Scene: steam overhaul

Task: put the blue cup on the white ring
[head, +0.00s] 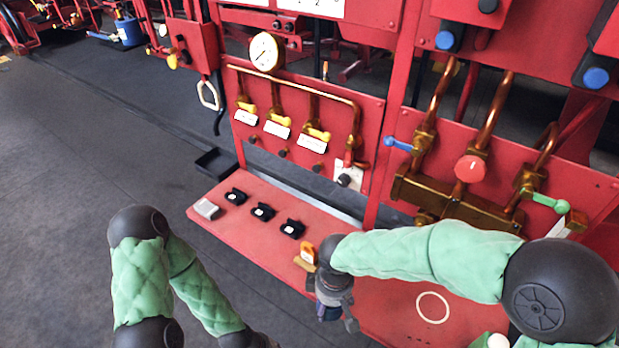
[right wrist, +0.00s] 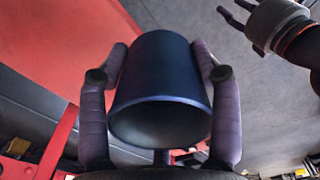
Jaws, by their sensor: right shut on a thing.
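The blue cup (right wrist: 160,90) is dark blue. In the right wrist view it sits between the two fingers of my right gripper (right wrist: 160,75), with its open mouth toward the camera. In the head view my right gripper (head: 336,300) is shut on the cup (head: 326,312) near the front edge of the red bench, left of the ring. The white ring (head: 432,307) is a thin outline on the red bench top, with nothing on it. My left gripper (right wrist: 248,22) shows at the top right of the right wrist view; its jaw opening is unclear.
An orange-topped item (head: 307,252) stands on the bench close behind my right gripper. Several black blocks and a grey block (head: 206,209) lie further left. A white round thing (head: 497,341) is right of the ring. Pipes and valves (head: 455,200) rise behind the bench.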

